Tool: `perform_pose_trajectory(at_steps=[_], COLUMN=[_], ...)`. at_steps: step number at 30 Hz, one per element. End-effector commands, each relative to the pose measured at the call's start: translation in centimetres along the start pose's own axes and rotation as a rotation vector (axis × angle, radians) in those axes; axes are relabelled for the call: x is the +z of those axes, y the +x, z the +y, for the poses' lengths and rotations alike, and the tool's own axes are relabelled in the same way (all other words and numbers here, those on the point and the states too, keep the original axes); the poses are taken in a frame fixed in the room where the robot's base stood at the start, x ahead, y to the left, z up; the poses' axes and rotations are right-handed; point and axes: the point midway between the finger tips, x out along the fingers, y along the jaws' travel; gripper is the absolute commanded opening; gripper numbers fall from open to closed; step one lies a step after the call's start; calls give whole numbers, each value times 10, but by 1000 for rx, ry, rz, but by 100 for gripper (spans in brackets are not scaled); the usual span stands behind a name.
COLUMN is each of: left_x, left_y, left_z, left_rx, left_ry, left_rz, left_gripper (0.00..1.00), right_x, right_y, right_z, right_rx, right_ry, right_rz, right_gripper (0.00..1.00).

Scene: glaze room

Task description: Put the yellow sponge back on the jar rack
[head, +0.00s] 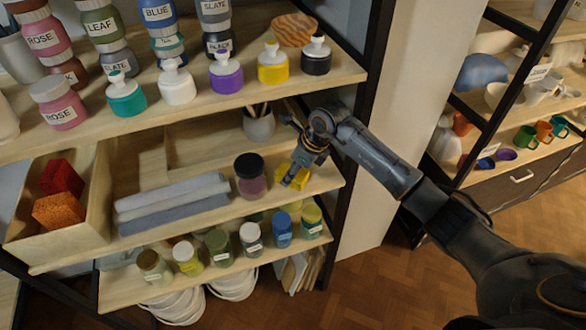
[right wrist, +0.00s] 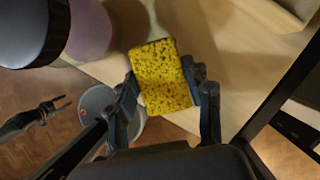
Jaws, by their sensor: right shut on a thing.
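The yellow sponge (head: 294,178) is between the fingers of my right gripper (head: 299,166), over the right end of the middle shelf of the jar rack (head: 322,181). In the right wrist view the two fingers press on opposite sides of the sponge (right wrist: 162,76). I cannot tell whether the sponge touches the shelf board. In the head view the gripper hides part of it.
A dark-lidded jar (head: 250,176) stands just left of the sponge. Rolled grey cloths (head: 172,203) and a wooden box with red and orange blocks (head: 60,210) lie farther left. A grey cup (head: 259,125) stands behind. Jars fill the shelves above and below; a dark post bounds the right.

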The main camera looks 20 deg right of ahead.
Motion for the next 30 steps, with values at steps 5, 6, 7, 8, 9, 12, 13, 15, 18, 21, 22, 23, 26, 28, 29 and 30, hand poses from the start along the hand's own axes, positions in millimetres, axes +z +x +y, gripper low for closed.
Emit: perform_pose_trajectory(at_steps=[5,6,7,8,9,12,13,15,18,21,22,23,26,28,29,30], left_x=[16,17,17,17,17,16,15,14,12,11,10,10,10,10,11,11], left_y=[2,2,2,2,2,2,2,2,-3,3,4,6,17,24,27,31], left_z=[3,1,0,-2,-3,-4,-4,-4,-4,-4,-4,-4,-4,-3,-3,-3], left_rx=[3,1,0,-2,-3,-4,-4,-5,-5,-5,-5,-5,-4,-4,-4,-4], left_ry=[0,0,1,1,2,2,2,2,1,1,1,1,1,1,1,1], left_rz=[-23,-25,-25,-25,-25,-23,-22,-21,-19,-15,-14,-14,-12,-12,-11,-11], left_gripper=[40,40,40,40,40,40,40,40,40,40,40,40,40,40,40,40], right_x=[0,0,0,0,0,0,0,0,2,1,1,1,-19,-36,-42,-51], right_y=[2,2,2,2,2,2,2,2,-3,-12,-18,-23,-32,-39,-42,-46], right_z=[0,0,0,0,0,0,0,0,0,-2,-2,-2,-2,-2,-2,-1], right_rx=[0,0,0,0,0,0,0,0,0,-4,-4,-4,-6,-6,-5,-5], right_ry=[-1,-1,-1,-1,-1,-1,-1,-1,-1,-3,-3,-3,-1,-1,-1,-3], right_rz=[-1,-1,-1,-1,-2,-2,-2,-2,-3,-3,-5,-4,3,4,3,3], right_gripper=[67,73,73,73,73,73,73,73,73,73,73,73,73,73,73,73])
